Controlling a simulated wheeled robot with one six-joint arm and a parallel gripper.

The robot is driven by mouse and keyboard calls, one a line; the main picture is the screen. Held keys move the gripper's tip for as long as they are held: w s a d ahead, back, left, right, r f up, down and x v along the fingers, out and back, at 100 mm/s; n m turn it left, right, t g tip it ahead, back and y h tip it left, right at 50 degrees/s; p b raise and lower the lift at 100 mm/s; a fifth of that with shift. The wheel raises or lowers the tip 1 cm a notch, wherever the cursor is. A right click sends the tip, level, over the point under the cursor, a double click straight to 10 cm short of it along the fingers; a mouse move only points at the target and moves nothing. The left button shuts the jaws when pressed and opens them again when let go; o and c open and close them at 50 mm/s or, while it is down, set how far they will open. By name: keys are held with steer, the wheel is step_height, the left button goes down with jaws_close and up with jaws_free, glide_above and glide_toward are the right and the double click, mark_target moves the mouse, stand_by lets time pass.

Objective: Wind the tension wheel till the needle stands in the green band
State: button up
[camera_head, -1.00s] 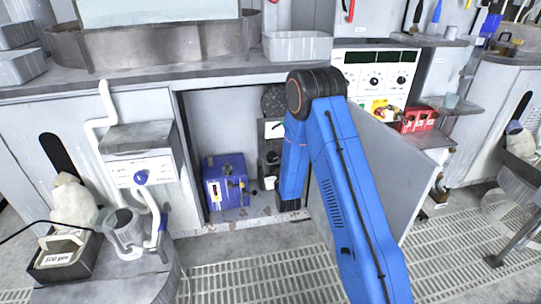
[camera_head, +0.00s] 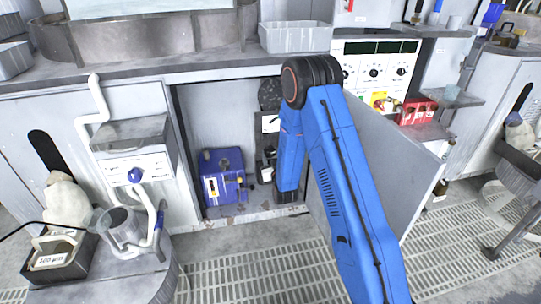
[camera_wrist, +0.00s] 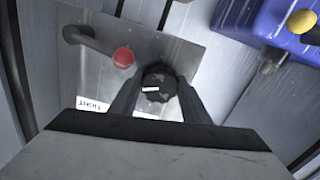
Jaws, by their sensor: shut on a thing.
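In the wrist view, my gripper (camera_wrist: 157,100) has its two dark fingers on either side of a small dark round wheel (camera_wrist: 156,78), shut on it. This looks like the tension wheel; it has a white mark on its face and sits on a grey metal plate (camera_wrist: 190,48). In the head view, my blue arm reaches into the open cabinet bay and hides the gripper and wheel. No needle or green band can be made out in either current view.
The cabinet door (camera_head: 395,170) hangs open right of my arm.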

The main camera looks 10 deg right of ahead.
steer(key=n, duration=0.3)
steer(key=shift+n, duration=2.7)
steer(key=o, duration=1)
steer(key=shift+o, duration=0.2)
steer(key=shift+s, duration=0.1)
